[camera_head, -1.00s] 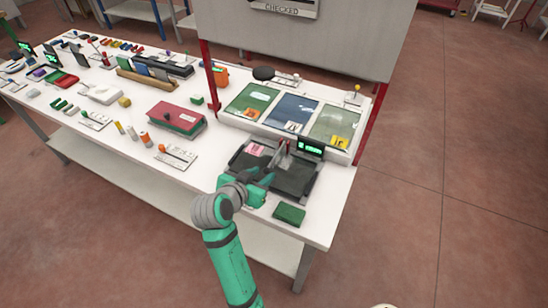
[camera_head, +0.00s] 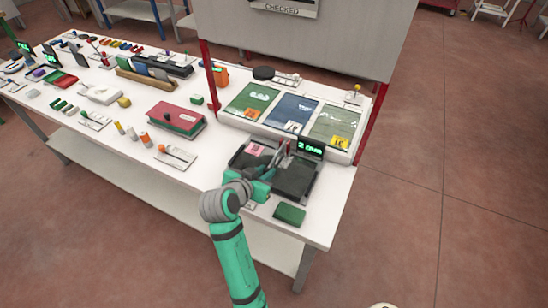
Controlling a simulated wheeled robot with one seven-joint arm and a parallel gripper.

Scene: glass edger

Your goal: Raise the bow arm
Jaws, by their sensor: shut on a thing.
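A black device with a flat dark bed (camera_head: 298,182) stands on the white bench, with a small display (camera_head: 310,147) showing green characters at its back right. A thin grey upright part with a reddish tip (camera_head: 289,146), which looks like the bow arm, rises at the middle of the bed. My gripper (camera_head: 279,160) reaches over the bed from the front left and is shut at this upright part. The green gripper body and the fingers hide its lower end, so the exact grip is hard to see.
A green block (camera_head: 289,214) lies in front of the device near the bench edge. A white tray (camera_head: 352,152) with three coloured panels stands close behind. The right floor is clear.

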